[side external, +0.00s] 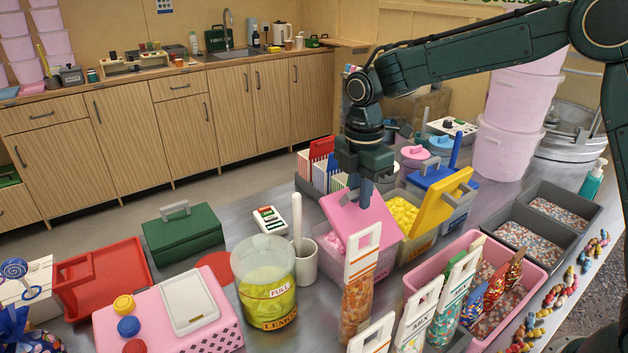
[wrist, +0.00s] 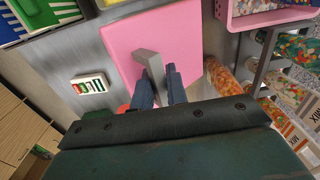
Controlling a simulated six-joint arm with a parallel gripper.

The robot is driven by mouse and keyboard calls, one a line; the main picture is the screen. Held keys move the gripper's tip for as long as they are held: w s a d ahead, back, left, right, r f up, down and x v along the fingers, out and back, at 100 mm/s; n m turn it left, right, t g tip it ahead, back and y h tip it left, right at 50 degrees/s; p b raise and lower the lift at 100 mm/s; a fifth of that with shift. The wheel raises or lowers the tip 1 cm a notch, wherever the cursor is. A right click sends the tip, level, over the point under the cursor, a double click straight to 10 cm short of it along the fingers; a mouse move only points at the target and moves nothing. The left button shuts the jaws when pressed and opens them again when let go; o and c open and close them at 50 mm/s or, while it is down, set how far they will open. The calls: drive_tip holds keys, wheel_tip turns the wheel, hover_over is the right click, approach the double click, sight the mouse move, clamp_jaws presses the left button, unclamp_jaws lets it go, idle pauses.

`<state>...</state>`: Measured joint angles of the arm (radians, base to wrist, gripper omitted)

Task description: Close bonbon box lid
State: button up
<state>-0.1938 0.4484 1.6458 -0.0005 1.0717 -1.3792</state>
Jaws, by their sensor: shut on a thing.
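The bonbon box (side external: 384,264) is a clear bin with pink sweets (side external: 336,243) inside, in the middle of the steel counter. Its pink lid (side external: 360,216) stands tilted above it, with sweets showing below its left edge. My gripper (side external: 366,190) is over the lid from above, and its fingers are shut on the lid's grey handle. In the wrist view, the pink lid (wrist: 125,45) fills the upper middle, and the handle (wrist: 148,60) sits between the fingertips of my gripper (wrist: 161,84). Bags in front hide part of the box in the side view.
A yellow-sweet bin with a raised yellow lid (side external: 441,213) stands close on the right. Tall sweet bags (side external: 359,290) stand in front. A white cup (side external: 305,262) and a lemon tub (side external: 263,280) are at the left. A pink tray (side external: 420,280) lies to the right.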

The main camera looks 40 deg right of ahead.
drive_tip(key=shift+w+d+f, duration=0.1)
drive_tip(key=shift+w+f, duration=0.1)
drive_tip(key=shift+w, duration=0.3)
drive_tip(key=shift+w+f, duration=1.1)
drive_tip(key=shift+f, duration=0.05)
drive_tip(key=shift+d+f, duration=0.1)
drive_tip(key=shift+f, duration=0.05)
drive_tip(key=shift+c, duration=0.2)
drive_tip(key=shift+f, duration=0.15)
drive_tip(key=shift+w+f, duration=0.4)
drive_tip(key=shift+f, duration=0.35)
drive_tip(key=shift+w+f, duration=0.5)
drive_tip(key=shift+f, duration=0.2)
drive_tip(key=shift+c, duration=0.2)
